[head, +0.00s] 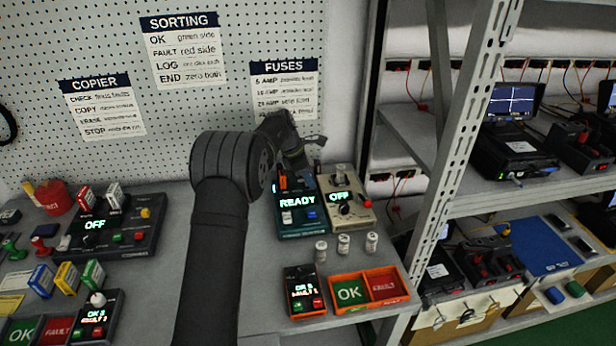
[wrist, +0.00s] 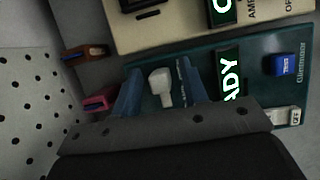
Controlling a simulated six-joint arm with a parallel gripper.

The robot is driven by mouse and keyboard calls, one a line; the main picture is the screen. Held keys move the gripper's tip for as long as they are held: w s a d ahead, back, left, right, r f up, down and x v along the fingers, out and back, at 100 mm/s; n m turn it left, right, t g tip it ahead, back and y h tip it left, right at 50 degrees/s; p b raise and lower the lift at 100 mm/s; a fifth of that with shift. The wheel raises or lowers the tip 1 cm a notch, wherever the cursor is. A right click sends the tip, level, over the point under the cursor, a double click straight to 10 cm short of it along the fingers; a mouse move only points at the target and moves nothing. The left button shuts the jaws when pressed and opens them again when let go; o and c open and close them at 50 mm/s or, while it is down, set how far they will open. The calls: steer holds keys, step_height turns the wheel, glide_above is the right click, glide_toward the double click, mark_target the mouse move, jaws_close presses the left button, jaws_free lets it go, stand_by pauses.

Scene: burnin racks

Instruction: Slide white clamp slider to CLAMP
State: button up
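The teal device (head: 314,229) with a lit READY display stands on the bench right of my arm. In the wrist view, the teal device (wrist: 308,48) lies partly behind my gripper's grey edge. My gripper (head: 300,150) is over the back end of the device in the head view. The slider's CLAMP marking is not readable.
A cream tester (head: 356,212) showing OFF stands close right of the device. The device also has a blue button (wrist: 285,65) and a white switch (wrist: 284,116). Several small cylinders (head: 343,243) and an orange OK/fault tray (head: 345,307) are in front. Pegboard (head: 230,120) rises behind.

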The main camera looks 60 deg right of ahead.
mark_target(297, 187)
jaws_close()
steer(key=shift+w+a, duration=1.4)
steer(key=shift+w, duration=0.05)
jaws_free()
steer(key=v, duration=1.7)
steer(key=shift+r, duration=0.25)
steer(key=x, duration=1.7)
steer(key=shift+s+f, duration=0.1)
steer(key=shift+f, duration=0.15)
steer(key=shift+d, duration=0.15)
